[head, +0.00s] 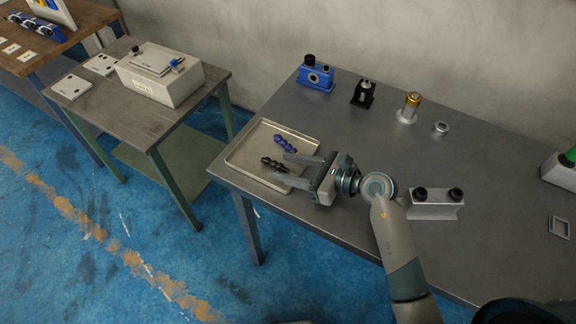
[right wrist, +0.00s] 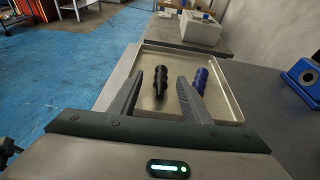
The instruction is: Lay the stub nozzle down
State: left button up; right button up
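A black segmented nozzle (head: 273,164) lies in a shallow beige tray (head: 238,160) at the left end of the grey table. A dark blue segmented nozzle (head: 285,144) lies beside it. I cannot tell which of the two is called the stub nozzle. My right gripper (head: 281,167) is open at the tray, fingers pointing left. In the right wrist view the black nozzle (right wrist: 160,80) shows between the spread fingers, not gripped, and the blue nozzle (right wrist: 201,79) is partly behind the right finger. My left gripper is not in view.
Along the table's back stand a blue fixture (head: 317,74), a black holder (head: 362,93), a brass-topped post (head: 410,106) and a small metal ring (head: 440,128). A grey block with two black knobs (head: 436,204) stands right of my wrist. The table's middle is mostly clear.

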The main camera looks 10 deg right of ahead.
jog(key=o, duration=0.6)
jog(key=shift+c, duration=0.2)
jog(key=shift+r, duration=0.15)
notch_tip(320, 180, up, 7)
jog(key=p, duration=0.6)
jog(key=shift+s+f, duration=0.15)
jog(key=shift+f, duration=0.05)
dwell(0.3)
